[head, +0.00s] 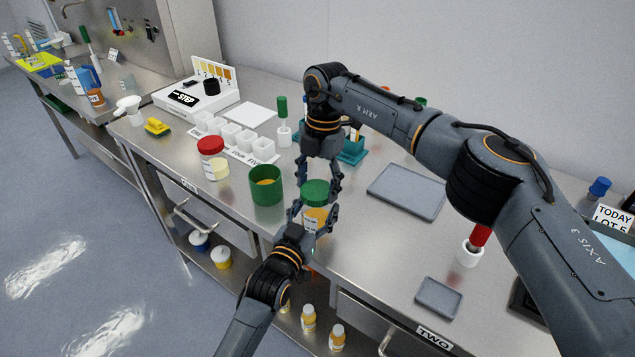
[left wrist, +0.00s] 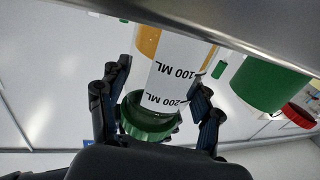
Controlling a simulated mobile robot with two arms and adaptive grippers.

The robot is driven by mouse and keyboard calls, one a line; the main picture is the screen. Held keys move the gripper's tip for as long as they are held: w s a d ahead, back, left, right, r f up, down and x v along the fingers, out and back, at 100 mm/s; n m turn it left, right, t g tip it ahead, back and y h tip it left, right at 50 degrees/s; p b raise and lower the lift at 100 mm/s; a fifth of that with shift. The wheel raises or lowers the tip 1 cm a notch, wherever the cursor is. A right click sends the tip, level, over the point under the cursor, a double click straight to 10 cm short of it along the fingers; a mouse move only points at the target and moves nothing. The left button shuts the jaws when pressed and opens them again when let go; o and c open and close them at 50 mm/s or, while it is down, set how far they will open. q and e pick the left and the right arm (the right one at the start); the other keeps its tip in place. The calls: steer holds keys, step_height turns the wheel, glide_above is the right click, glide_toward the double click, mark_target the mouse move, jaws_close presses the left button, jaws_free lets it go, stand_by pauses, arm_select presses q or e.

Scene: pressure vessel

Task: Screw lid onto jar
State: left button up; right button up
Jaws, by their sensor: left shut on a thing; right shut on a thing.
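The jar (head: 314,217), with orange contents and a white label, stands upright near the table's front edge. The green lid (head: 315,192) is at its top; I cannot tell how far it is threaded. My left gripper (head: 318,220) is shut on the jar from the front. My right gripper (head: 319,186) reaches down from above and is shut on the lid. In the left wrist view, which is upside down, the jar's label (left wrist: 175,82) shows volume marks, the lid (left wrist: 148,118) is at its lower end, and dark fingers flank both.
A green cup (head: 266,187) and a red-lidded jar (head: 211,158) stand left of the jar. White cups (head: 232,134) are behind them. A grey tray (head: 407,191) lies to the right, with a smaller tray (head: 438,298) nearer the front edge.

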steer(key=shift+f, duration=0.6)
steer(key=m, duration=0.6)
steer(key=shift+d+m+t+y, duration=0.1)
steer(key=shift+m+t+y, duration=0.2)
steer(key=shift+m+t, duration=0.1)
steer(key=m, duration=0.4)
steer(key=shift+s+m+t, duration=0.15)
steer(key=shift+m+t, duration=0.15)
steer(key=shift+m, duration=0.1)
steer(key=m, duration=0.5)
steer(key=shift+t, duration=0.3)
steer(key=o, duration=0.8)
steer(key=shift+o, duration=0.2)
steer(key=shift+r, duration=0.1)
steer(key=shift+r, duration=2.15)
